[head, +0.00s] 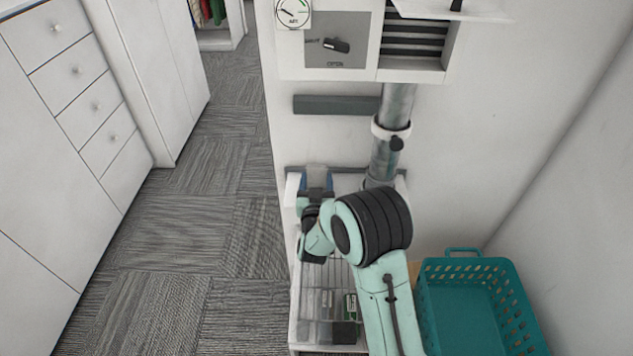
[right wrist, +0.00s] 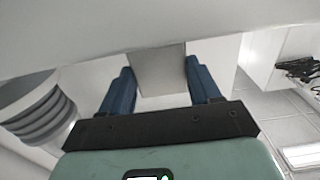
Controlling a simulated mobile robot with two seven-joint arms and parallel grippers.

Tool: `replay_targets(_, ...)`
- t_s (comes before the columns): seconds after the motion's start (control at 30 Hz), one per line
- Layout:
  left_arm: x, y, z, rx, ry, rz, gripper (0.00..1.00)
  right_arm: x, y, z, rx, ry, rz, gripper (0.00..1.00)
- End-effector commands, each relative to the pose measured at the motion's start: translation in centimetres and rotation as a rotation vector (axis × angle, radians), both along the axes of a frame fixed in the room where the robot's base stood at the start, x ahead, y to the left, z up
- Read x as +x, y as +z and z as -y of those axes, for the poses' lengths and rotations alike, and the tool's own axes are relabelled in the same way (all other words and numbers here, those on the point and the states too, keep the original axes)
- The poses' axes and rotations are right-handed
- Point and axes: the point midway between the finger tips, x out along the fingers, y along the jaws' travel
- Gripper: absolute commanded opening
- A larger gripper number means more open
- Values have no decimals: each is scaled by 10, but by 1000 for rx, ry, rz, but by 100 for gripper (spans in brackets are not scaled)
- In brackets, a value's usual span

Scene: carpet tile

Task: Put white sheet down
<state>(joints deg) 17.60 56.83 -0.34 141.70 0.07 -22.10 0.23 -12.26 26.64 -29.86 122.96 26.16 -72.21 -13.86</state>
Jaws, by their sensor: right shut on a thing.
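My right gripper (head: 317,178) is at the front of the white unit, below a dark grey bar. Its blue fingers stand apart with a pale grey, flat-looking piece (head: 317,171) between them. In the right wrist view the fingers (right wrist: 160,84) bound this piece (right wrist: 160,70) on both sides, and it shows as a plain square. It may be the white sheet, but its full extent is hidden and I cannot tell for sure. My left gripper is out of view.
A metal pipe (head: 393,115) runs down the unit just right of my gripper. A wire rack (head: 318,278) with small packets lies below. A teal basket (head: 462,305) stands at the lower right. White drawers (head: 85,75) line the left, with clear carpet (head: 195,245) between.

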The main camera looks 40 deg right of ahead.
Motion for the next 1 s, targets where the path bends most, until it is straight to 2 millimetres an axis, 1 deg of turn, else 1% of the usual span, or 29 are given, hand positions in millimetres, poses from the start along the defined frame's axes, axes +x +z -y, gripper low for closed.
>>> replay_targets(0.27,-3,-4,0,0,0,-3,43,0,-2,0,0,1,0,34)
replay_targets(0.3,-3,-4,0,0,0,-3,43,0,-3,0,1,1,-1,65)
replay_targets(0.37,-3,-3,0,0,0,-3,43,0,-2,0,0,1,0,85)
replay_targets(0.4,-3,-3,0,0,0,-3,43,0,-2,0,0,1,0,88)
replay_targets(0.63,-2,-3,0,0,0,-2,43,0,-1,0,0,1,0,88)
replay_targets(0.77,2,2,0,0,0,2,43,0,3,-1,1,1,1,88)
replay_targets(0.87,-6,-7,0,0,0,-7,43,-11,-1,-11,2,4,-1,88)
replay_targets(1.0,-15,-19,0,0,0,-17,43,-35,-3,-30,3,4,-2,88)
